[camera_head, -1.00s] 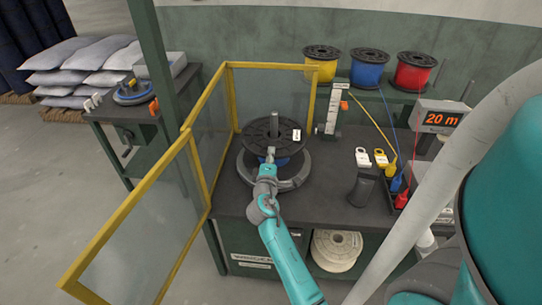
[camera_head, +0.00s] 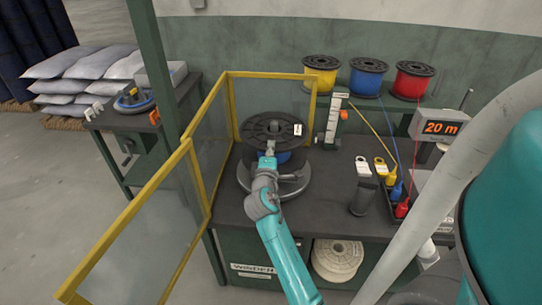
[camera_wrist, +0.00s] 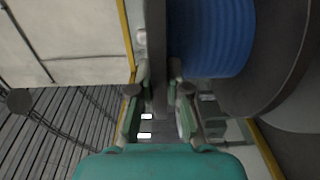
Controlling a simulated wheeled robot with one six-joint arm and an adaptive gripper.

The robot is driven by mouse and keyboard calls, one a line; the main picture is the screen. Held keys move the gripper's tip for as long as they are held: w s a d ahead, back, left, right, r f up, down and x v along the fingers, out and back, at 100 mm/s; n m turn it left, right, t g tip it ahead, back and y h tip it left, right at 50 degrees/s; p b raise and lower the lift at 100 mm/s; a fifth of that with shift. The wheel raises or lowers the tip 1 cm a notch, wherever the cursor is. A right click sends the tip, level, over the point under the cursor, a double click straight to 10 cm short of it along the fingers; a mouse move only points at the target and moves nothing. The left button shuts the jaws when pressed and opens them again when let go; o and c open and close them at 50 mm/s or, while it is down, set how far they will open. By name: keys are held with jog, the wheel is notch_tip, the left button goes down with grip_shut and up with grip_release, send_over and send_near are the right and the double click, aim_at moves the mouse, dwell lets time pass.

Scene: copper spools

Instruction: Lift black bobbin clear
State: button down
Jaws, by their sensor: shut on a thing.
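The black bobbin (camera_head: 257,131) has a wide black flange, a white tag and blue winding beneath. In the head view it is above the grey round base (camera_head: 290,187) on the bench, with a gap visible between them. My gripper (camera_head: 270,150) is at the bobbin's near side. In the wrist view my gripper (camera_wrist: 158,92) is shut on the edge of a dark flange (camera_wrist: 156,50), with the blue winding (camera_wrist: 210,38) just to the right. The bobbin's centre hole and lower flange are mostly hidden in the head view.
A yellow-framed clear guard (camera_head: 207,140) stands left of and behind the bobbin. Behind right are a white upright gauge (camera_head: 332,120) and yellow, blue and red spools (camera_head: 368,77) on a shelf.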

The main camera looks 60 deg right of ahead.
notch_tip(320, 180, up, 19)
dwell(1.6)
dwell(0.3)
